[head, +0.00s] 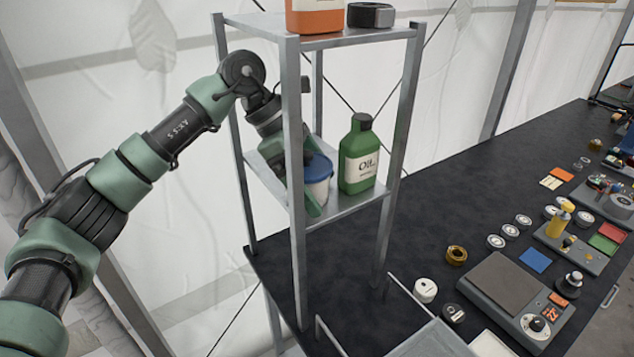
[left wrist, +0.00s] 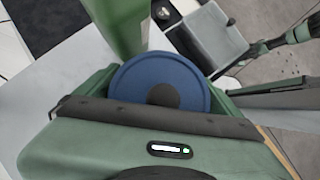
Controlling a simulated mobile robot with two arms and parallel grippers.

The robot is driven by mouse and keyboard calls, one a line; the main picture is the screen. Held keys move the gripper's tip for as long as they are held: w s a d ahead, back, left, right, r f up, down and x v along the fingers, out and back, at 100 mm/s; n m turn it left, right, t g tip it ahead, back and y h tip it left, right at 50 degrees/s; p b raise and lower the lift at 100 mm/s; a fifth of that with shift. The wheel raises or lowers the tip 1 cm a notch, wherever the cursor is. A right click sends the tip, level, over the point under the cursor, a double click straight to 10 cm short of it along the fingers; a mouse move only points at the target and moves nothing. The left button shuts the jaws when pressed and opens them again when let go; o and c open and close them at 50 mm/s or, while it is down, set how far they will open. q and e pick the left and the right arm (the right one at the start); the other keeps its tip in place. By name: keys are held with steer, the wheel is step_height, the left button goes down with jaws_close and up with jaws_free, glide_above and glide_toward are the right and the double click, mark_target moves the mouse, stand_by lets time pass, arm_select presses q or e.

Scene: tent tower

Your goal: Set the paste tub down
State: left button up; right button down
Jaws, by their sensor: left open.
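The paste tub (head: 318,182), white with a blue lid, stands upright on the lower shelf (head: 345,204) of the metal rack, left of a green oil bottle (head: 358,158). My left gripper (head: 312,193) reaches in from the rack's left side, tilted downward, and is open around the tub. In the left wrist view the blue lid (left wrist: 160,84) sits between the green fingers, and part of the tub is hidden below it. A rack post partly covers the gripper in the head view. My right gripper is not seen in the head view.
The oil bottle stands close to the tub's right. The upper shelf (head: 335,38) holds an orange-and-white container (head: 314,14) and a dark round item (head: 371,15). Rack posts stand close to my left arm. The dark bench (head: 440,205) to the right carries a scale (head: 508,290) and several small parts.

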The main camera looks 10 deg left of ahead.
arm_select(q)
steer(key=b+v, duration=0.2)
steer(key=v, duration=0.2)
steer(key=shift+w+a+r, duration=0.1)
steer(key=shift+a+r, duration=0.05)
steer(key=shift+a, duration=0.05)
steer(key=a+b, duration=0.3)
steer(key=a, duration=0.9)
steer(key=shift+r, duration=0.25)
steer(key=shift+f, duration=0.1)
